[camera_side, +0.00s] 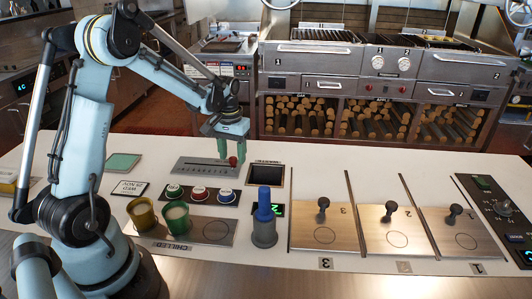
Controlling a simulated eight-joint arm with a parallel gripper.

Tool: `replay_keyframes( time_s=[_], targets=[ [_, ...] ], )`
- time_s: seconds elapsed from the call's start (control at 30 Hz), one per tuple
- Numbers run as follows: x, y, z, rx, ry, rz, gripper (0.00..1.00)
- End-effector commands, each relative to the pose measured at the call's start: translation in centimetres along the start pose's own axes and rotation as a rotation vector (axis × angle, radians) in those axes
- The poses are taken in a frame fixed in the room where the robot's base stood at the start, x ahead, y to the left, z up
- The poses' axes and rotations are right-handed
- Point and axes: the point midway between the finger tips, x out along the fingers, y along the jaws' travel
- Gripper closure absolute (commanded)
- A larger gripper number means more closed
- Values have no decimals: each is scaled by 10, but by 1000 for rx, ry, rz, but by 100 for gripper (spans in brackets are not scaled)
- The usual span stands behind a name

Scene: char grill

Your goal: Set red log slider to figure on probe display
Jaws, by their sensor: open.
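The red slider knob (233,161) stands at the right part of a grey slotted panel (190,170) with a row of scale marks. My gripper (231,152) has green fingers pointing down, one on either side of the red knob. It is open; I cannot tell whether a finger touches the knob. A blue-handled probe (264,205) stands upright in a grey holder (264,235). Beside it, a small black display (275,209) shows a green figure like a sideways 2, partly hidden by the probe.
Green, red and blue buttons (199,194) sit in front of the slider panel, with two cups (176,218) nearer still. A dark square opening (266,174) lies right of the panel.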

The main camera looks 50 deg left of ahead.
Motion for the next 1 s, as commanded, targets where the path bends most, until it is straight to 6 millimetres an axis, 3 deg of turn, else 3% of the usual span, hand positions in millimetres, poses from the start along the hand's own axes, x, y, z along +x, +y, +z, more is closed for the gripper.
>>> replay_keyframes(
  time_s=[0.33, 0.67, 1.0],
  targets=[
    [4, 0, 0, 0, 0, 0, 49],
    [4, 0, 0, 0, 0, 0, 98],
    [3, -8, 2, -4, 0, 0, 100]
  ],
)
